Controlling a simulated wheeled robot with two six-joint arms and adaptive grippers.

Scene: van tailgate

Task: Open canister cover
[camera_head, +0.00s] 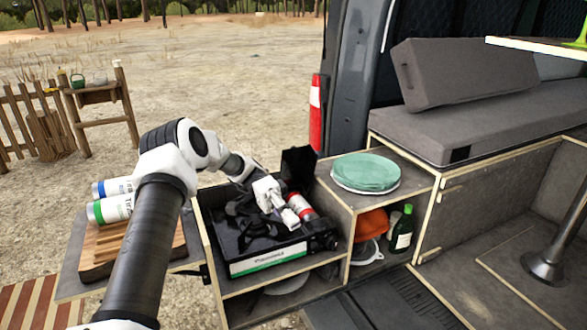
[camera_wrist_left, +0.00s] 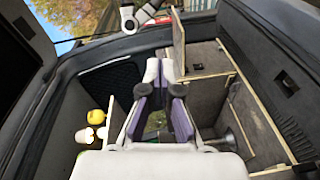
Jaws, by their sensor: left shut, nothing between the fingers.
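The black camping stove (camera_head: 262,248) with a green and white label sits in the wooden box at the van's rear. A red and white canister (camera_head: 302,207) lies in its right part. A dark flap (camera_head: 297,167) stands up behind the canister; it looks like the canister cover, raised. My left gripper (camera_head: 284,214) is shut and empty above the stove, just left of the canister; I cannot tell whether they touch. It also shows in the left wrist view (camera_wrist_left: 162,70), pointing into the van interior, with no stove visible there. My right gripper is not in view.
A green-topped round dish (camera_head: 366,172) stands on the cabinet right of the stove. A green bottle (camera_head: 402,230) is in the shelf below. Two white cylinders (camera_head: 110,208) and a cutting board (camera_head: 100,262) are on the left side shelf. Grey cushions (camera_head: 480,120) lie behind.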

